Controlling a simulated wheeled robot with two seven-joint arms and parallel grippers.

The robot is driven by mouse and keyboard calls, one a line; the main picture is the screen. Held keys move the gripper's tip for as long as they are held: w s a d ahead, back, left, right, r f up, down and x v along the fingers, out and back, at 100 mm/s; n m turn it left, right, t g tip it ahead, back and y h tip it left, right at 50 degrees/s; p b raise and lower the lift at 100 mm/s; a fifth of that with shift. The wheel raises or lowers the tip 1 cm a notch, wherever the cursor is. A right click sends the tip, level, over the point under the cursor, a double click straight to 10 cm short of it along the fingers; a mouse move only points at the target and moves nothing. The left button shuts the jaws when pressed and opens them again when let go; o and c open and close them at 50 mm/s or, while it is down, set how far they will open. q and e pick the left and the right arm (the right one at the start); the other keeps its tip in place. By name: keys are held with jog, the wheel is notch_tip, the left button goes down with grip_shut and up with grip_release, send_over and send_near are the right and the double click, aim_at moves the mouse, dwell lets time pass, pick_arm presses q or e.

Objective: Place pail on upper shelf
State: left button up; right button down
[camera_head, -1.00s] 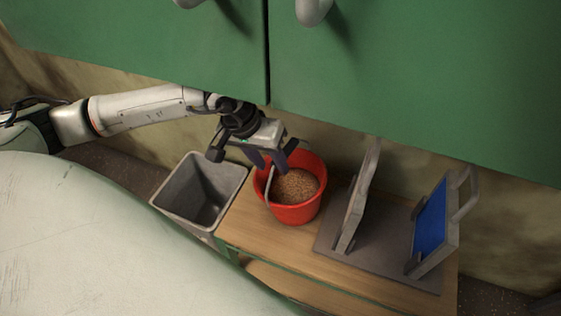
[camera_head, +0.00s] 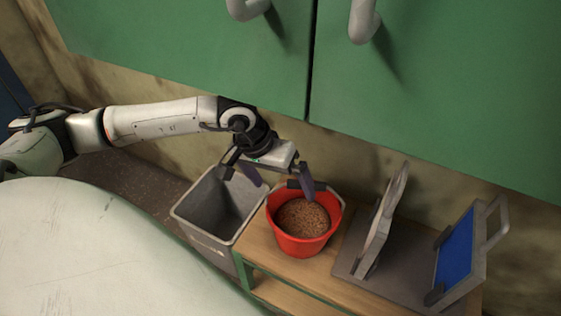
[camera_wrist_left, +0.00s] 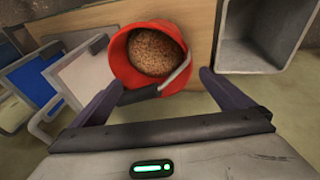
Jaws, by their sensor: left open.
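The red pail (camera_head: 300,246) stands upright on the wooden bench top (camera_head: 262,242) and is filled with brown grains. In the left wrist view the pail (camera_wrist_left: 122,62) lies beyond my open fingers, with its grey handle (camera_wrist_left: 180,73) and dark grip (camera_wrist_left: 141,95) on the side nearest the gripper. My left gripper (camera_head: 280,186) is open and empty at the pail's back left rim. One finger overlaps the rim and grip in the head view; contact cannot be told. The left gripper also shows in the wrist view (camera_wrist_left: 163,92). My right gripper is out of view.
A grey open bin (camera_head: 207,240) stands left of the bench. A grey base with upright plates, one with a blue panel (camera_head: 455,250), stands right of the pail. Green cabinet doors (camera_head: 440,90) with grey handles (camera_head: 363,20) hang above. No shelf interior shows.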

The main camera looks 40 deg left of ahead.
pick_arm(q)
jog(key=s+a+r, duration=0.1)
jog(key=s+a, duration=0.5)
jog(key=s, duration=0.5)
dwell(0.3)
jog(key=shift+r, duration=0.1)
dwell(0.4)
